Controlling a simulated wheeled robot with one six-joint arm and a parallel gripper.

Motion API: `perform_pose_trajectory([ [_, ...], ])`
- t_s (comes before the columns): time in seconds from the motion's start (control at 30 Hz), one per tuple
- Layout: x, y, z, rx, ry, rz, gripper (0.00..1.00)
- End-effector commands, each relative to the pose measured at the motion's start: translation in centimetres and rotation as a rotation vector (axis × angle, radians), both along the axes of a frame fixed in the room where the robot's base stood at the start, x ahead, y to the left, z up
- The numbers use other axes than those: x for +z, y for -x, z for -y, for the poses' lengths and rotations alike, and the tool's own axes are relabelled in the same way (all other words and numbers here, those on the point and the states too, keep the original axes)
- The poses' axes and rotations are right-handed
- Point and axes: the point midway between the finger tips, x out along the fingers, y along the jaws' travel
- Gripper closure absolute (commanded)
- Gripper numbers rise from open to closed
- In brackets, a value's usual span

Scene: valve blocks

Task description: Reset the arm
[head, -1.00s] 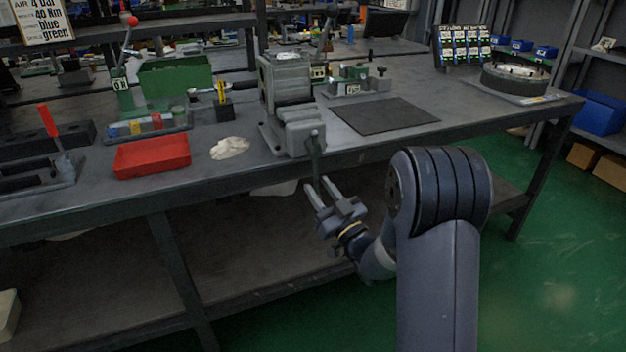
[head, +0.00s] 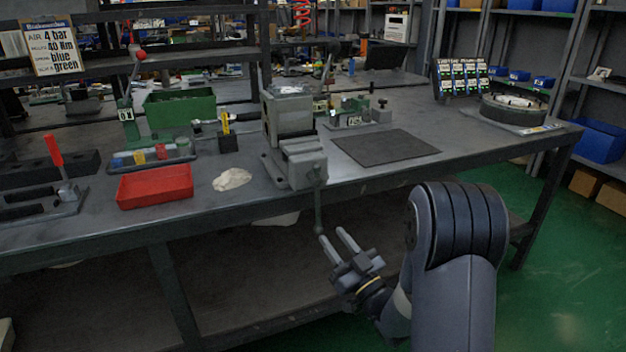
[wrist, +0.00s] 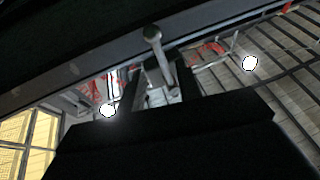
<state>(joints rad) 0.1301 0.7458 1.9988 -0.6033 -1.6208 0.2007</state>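My gripper (head: 333,241) is in front of the workbench, below the level of its top, at the end of my folded arm. Its two fingers point up and to the left and stand apart, with nothing seen between them. The grey vise (head: 292,135) stands at the bench's front edge above my gripper. Its handle bar (head: 318,205) hangs down close to the fingertips; I cannot tell whether they touch. In the wrist view, the bar's rounded end (wrist: 152,34) shows just beyond the fingers, under the dark bench edge.
The workbench (head: 400,165) holds a red tray (head: 155,186), a white cloth (head: 232,179), a green bin (head: 180,110), a dark mat (head: 386,147) and a round fixture (head: 514,111). A lower shelf (head: 240,285) lies behind my gripper. Green floor (head: 560,270) is free at the right.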

Motion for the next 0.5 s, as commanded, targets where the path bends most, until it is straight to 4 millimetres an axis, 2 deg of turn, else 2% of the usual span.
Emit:
perform_pose_trajectory([
  [0.3,2.3,-4.7,-2.9,0.004,0.0,0.005,0.67],
  [0.5,3.3,-7.2,-4.2,0.002,0.0,0.003,0.67],
])
